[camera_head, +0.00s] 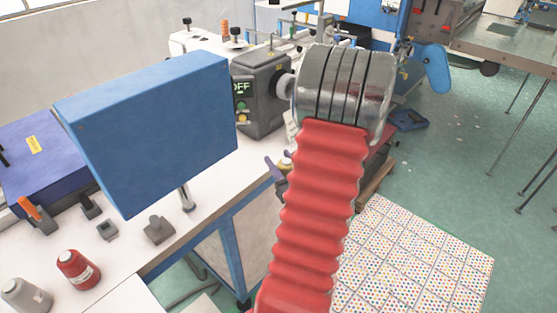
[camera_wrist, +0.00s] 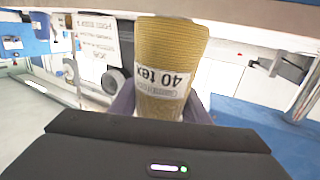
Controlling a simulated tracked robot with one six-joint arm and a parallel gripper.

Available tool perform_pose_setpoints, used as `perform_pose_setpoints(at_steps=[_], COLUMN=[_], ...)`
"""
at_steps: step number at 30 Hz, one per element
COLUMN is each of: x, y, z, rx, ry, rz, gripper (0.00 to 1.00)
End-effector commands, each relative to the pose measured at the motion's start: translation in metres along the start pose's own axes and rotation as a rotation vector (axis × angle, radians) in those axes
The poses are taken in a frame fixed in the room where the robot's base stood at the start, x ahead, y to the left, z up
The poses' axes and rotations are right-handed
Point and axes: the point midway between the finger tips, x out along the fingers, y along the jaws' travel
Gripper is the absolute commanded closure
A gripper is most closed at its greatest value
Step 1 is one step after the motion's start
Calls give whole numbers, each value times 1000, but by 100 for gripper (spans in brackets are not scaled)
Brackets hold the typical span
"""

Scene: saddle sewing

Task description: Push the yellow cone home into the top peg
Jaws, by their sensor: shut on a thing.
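The yellow cone (camera_wrist: 172,48) fills the top centre of the wrist view, with a white "40 tex" label that reads upside down. My gripper (camera_wrist: 160,104) is shut on it, with one purple finger on each side. My red ribbed arm cover hides the rest there. I cannot make out the top peg in either view, nor whether the cone touches it.
A big blue box-like panel (camera_head: 150,128) stands over the white table (camera_head: 105,245) at left. A red spool (camera_head: 77,269) and a grey spool (camera_head: 25,296) stand at its front. A dark grey machine head with an OFF display (camera_head: 260,92) is behind. Green floor (camera_head: 455,165) is open at right.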

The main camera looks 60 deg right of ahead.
Motion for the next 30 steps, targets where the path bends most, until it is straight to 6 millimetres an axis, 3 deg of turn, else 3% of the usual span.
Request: perform_pose_setpoints(at_steps=[12,17,23,30], x=[1,15,63,126], y=[0,3,11,22], z=[-1,-10,-48,-126], rx=[-1,-5,-13,-14], ry=[1,3,7,8], rz=[-1,-22,-81,-105], gripper=[84,84,84,84])
